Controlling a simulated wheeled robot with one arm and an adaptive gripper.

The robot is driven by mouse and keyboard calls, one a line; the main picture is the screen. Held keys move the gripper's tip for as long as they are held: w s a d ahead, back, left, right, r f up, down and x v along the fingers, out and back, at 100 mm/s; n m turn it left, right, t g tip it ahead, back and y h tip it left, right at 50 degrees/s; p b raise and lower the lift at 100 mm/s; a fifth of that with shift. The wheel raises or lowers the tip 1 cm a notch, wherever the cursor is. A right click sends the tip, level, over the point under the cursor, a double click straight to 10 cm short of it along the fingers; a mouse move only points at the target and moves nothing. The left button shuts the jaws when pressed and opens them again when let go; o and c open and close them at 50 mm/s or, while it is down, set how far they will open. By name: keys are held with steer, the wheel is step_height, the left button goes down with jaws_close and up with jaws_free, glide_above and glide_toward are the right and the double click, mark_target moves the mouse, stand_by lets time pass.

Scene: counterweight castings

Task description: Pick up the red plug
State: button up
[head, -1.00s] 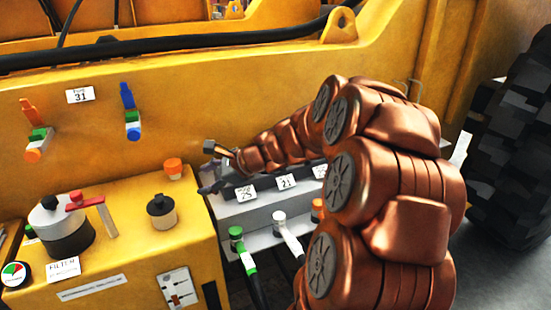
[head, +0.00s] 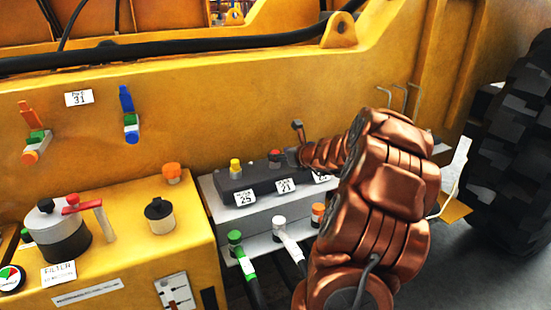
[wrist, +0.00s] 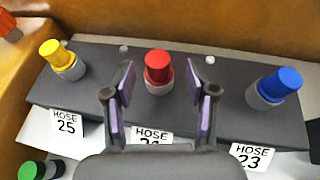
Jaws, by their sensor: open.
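The red plug (wrist: 158,66) sits in a grey collar on the dark block in the wrist view, between the yellow and blue plugs. It also shows in the head view (head: 275,155) beside the end of my arm. My gripper (wrist: 160,82) is open, with its two purple-padded fingers apart. In the wrist view the red plug appears between the fingertips, a little beyond them, and no contact is visible. The lower part of the "HOSE" label below the red plug is hidden by my gripper.
A yellow plug (wrist: 57,54) labelled Hose 25 stands left, and a blue plug (wrist: 279,84) labelled Hose 23 stands right. They share the dark block (wrist: 110,60). Green (head: 235,238) and white (head: 279,223) hose ends sit in front. The yellow machine wall (head: 220,110) rises behind.

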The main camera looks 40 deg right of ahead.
mark_target(275, 151)
steer(key=shift+x, duration=1.6)
steer(key=shift+w+r, duration=0.1)
steer(key=shift+r, duration=0.05)
steer(key=c, duration=0.9)
